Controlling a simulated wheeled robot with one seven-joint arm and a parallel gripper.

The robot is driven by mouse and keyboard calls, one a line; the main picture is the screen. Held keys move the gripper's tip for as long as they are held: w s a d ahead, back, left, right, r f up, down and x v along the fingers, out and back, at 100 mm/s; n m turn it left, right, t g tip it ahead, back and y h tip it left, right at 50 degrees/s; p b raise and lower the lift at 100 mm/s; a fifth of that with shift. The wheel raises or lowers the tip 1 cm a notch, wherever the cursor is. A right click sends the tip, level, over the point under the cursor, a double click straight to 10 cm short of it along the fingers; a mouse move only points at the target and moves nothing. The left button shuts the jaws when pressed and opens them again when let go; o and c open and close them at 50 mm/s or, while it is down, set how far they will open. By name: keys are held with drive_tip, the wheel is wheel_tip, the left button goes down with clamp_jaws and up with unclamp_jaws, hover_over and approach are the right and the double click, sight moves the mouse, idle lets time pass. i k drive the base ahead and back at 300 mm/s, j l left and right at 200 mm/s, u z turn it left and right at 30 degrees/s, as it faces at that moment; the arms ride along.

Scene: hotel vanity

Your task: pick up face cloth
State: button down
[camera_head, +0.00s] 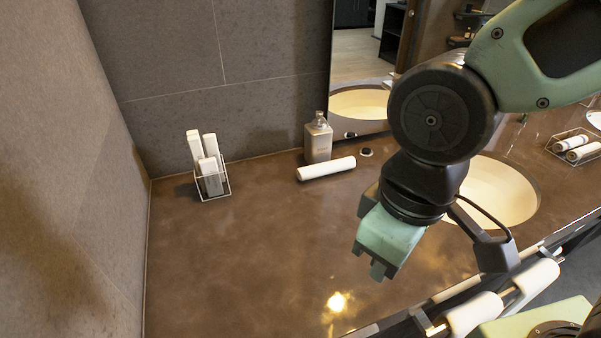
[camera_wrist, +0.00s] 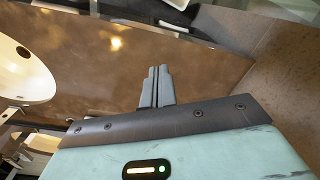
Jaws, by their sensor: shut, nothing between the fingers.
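A white rolled cloth (camera_head: 326,168), likely the face cloth, lies on the brown counter near the back wall, in front of a soap bottle. My gripper (camera_head: 368,264) is above the counter, nearer the front edge and apart from this roll. Its fingers are together and empty; they also show in the wrist view (camera_wrist: 156,78), with bare counter beyond them. I cannot make out the roll by the back wall in the wrist view.
A soap bottle (camera_head: 318,139) and a wire holder (camera_head: 213,187) with white packets stand at the back. The basin (camera_head: 497,192) is right of my arm. A tray (camera_head: 571,148) with rolled cloths is far right. White towels (camera_head: 474,314) hang at the front edge. The left counter is clear.

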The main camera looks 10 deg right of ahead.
sight(306, 173)
drive_tip(key=l+u, duration=0.9)
drive_tip(key=i+j, duration=0.05)
